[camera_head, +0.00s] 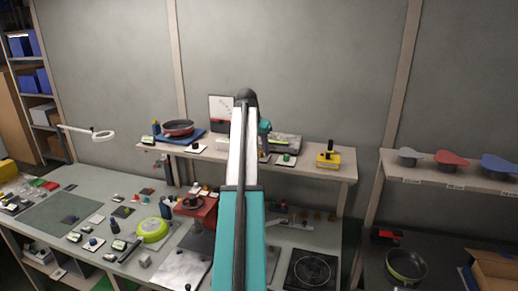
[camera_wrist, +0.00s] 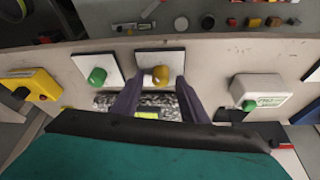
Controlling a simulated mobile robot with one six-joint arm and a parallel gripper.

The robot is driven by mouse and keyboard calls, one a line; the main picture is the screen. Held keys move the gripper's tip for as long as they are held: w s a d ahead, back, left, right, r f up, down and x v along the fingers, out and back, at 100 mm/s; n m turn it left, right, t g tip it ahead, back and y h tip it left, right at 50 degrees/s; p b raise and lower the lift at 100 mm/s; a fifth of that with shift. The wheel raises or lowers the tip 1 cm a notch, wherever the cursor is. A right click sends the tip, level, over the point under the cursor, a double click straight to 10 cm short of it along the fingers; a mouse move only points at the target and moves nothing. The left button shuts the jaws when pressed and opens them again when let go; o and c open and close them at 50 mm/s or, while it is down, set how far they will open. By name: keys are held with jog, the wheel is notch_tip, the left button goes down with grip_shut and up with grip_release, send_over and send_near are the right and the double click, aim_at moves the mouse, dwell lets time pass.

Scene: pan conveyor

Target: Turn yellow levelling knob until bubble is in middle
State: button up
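The yellow levelling knob (camera_wrist: 160,75) sits on a white, dark-edged plate in the wrist view. My gripper (camera_wrist: 157,84) has its two dark purple fingers apart, with their tips reaching to either side of the knob. A gap shows between the knob and the left finger; I cannot tell whether the right finger touches it. A speckled granite plate (camera_wrist: 108,101) lies between and behind the fingers, with a yellow-green level vial (camera_wrist: 147,116) on it. The bubble is too small to make out.
A green knob (camera_wrist: 97,76) stands on a similar plate close to the left finger. A yellow box (camera_wrist: 32,86) is at the left and a white box with a green button (camera_wrist: 262,91) at the right. The shelf (camera_head: 345,172) stands above a cluttered bench (camera_head: 115,180).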

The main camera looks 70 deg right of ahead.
grip_shut()
jog(key=shift+f+n, duration=0.1)
jog(key=shift+n, duration=0.2)
jog(key=shift+s+n+t+b, duration=0.1)
jog(key=shift+n+t+b, duration=0.55)
jog(key=shift+n, duration=0.65)
grip_release()
